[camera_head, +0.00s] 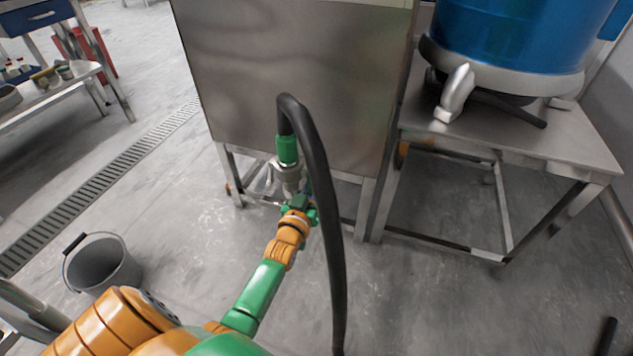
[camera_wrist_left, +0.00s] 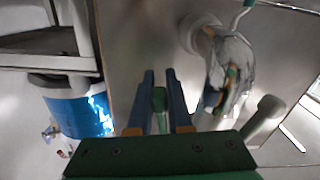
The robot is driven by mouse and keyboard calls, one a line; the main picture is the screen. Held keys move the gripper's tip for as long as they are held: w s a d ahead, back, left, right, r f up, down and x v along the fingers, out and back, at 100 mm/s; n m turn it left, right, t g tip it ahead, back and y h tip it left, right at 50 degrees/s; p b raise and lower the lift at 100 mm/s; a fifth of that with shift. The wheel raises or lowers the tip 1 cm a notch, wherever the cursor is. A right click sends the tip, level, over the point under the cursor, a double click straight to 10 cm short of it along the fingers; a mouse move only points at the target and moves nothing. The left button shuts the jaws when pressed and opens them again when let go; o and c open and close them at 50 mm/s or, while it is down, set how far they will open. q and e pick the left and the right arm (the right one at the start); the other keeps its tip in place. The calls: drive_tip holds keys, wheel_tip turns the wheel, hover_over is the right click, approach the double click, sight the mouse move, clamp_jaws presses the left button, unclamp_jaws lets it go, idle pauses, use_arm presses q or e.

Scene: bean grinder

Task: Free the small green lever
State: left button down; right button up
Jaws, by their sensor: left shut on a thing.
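My left gripper (camera_head: 303,206) is at the metal valve (camera_head: 287,178) below the front of the steel cabinet. In the left wrist view, its two dark blue fingers (camera_wrist_left: 160,80) are shut on the small green lever (camera_wrist_left: 160,104), which lies between them. In the head view the lever is hard to tell apart from my green gripper parts. A green collar (camera_head: 287,150) joins the valve to a thick black hose (camera_head: 318,170). The hose arches up and then drops to the floor. My right gripper is not in view.
The steel cabinet (camera_head: 290,75) stands on legs behind the valve. A blue drum (camera_head: 520,35) with a metal spout rests on a steel table (camera_head: 560,140) to the right. A grey bucket (camera_head: 103,265) stands on the floor at left, near a drain grate (camera_head: 95,185).

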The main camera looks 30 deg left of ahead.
use_arm(q)
drive_tip(key=shift+d, duration=0.15)
idle(0.3)
drive_tip(key=w+d+r+n+p, duration=0.1)
drive_tip(key=d+r+n+p, duration=0.4)
drive_tip(key=n, duration=1.1)
drive_tip(key=shift+r+p, duration=0.55)
drive_tip(key=shift+p, duration=0.25)
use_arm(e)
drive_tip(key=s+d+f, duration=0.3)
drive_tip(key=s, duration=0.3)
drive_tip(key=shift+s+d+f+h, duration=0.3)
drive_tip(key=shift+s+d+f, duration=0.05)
use_arm(q)
drive_tip(key=shift+w, duration=0.1)
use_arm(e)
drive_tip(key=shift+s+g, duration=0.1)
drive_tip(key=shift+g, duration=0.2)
use_arm(q)
drive_tip(key=c, duration=1.1)
unclamp_jaws()
drive_tip(key=shift+a+r, duration=0.1)
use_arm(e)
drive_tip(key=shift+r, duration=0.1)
